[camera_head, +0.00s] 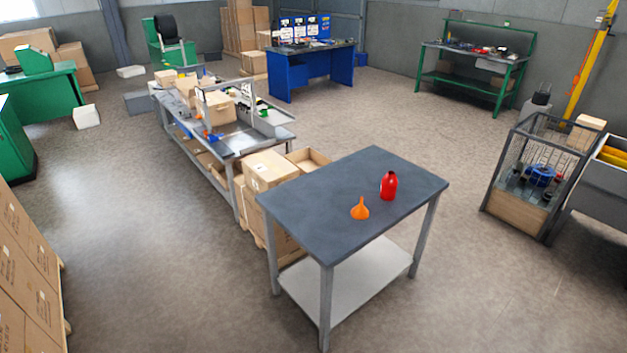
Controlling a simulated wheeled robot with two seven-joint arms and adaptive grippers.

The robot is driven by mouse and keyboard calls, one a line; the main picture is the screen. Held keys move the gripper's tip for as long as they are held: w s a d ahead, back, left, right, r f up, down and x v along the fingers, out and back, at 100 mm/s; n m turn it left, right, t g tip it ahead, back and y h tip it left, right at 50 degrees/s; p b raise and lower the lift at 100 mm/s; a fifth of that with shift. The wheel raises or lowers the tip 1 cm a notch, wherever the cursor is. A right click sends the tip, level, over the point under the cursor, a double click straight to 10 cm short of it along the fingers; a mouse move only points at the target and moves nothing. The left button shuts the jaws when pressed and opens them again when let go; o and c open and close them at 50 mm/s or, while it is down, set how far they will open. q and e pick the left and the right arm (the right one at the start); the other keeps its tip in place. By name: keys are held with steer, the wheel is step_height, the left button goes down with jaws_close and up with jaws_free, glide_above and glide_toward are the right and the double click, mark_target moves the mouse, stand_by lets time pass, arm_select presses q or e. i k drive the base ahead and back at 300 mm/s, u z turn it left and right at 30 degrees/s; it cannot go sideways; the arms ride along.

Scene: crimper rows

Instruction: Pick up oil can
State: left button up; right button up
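A red bottle-shaped can (389,187), which looks like the oil can, stands upright on the dark top of a grey-legged table (310,200). It is near the table's right side. An orange funnel (360,209) sits just left of it and nearer to me, apart from it, with its spout pointing up. Neither of my grippers shows in the head view.
Cardboard boxes (270,170) stand against the table's left side. A long metal workbench (235,140) with clutter lies behind them. A wire cage cart (530,175) stands at the right. Stacked cartons (25,270) are at the left edge. The floor in front and left of the table is clear.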

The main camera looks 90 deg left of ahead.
mark_target(389, 182)
steer(key=u, duration=1.45)
steer(key=k, duration=0.1)
steer(key=u, duration=0.05)
